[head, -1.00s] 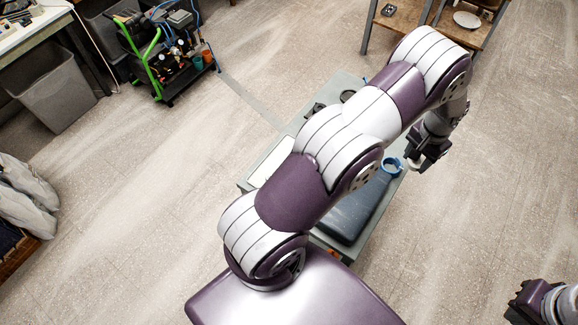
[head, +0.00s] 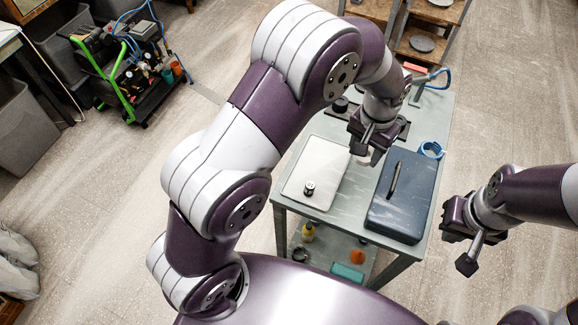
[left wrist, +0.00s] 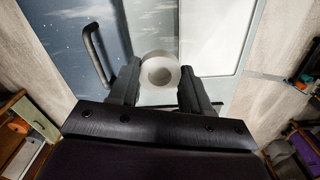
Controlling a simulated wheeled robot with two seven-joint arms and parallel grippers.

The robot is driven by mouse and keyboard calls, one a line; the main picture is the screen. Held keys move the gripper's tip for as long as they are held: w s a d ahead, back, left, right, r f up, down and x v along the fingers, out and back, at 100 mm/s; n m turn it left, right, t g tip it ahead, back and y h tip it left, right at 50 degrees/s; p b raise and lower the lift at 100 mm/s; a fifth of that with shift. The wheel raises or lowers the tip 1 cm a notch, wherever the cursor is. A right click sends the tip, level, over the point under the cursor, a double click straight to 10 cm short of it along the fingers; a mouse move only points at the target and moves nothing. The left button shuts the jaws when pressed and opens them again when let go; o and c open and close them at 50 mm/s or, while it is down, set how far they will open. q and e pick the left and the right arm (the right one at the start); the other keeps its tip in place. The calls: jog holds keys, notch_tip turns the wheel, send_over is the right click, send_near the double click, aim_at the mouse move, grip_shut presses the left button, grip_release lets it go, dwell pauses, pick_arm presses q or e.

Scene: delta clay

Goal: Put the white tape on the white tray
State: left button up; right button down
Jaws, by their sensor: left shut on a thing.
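A white tape roll (left wrist: 151,62) sits between the fingers of my left gripper (left wrist: 158,88) in the left wrist view, and the fingers are shut on it. In the head view my left gripper (head: 367,153) hangs over the table, near the gap between the white tray and a dark blue case; the tape is mostly hidden by the fingers there. The white tray (head: 325,165) lies on the table to the left of the gripper, with a small black-and-white object (head: 309,188) on it. My right gripper (head: 462,238) looks open and empty, right of the table.
The dark blue case (head: 405,205) with a black handle (head: 394,180) lies right of the tray. A blue ring (head: 431,149) is behind the case. A lower shelf (head: 325,250) holds several small items. Most of the tray's surface is clear.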

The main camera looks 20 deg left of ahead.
pick_arm(q)
jog(key=p, duration=0.1)
send_over(316, 175)
notch_tip(316, 175, down, 6)
jog(key=shift+f, duration=0.1)
notch_tip(316, 175, down, 4)
jog(key=shift+d+r, duration=0.1)
jog(key=shift+r, duration=0.1)
jog(key=shift+f, duration=0.35)
jog(key=shift+f, duration=0.1)
jog(key=shift+f, duration=0.1)
jog(key=o, duration=1)
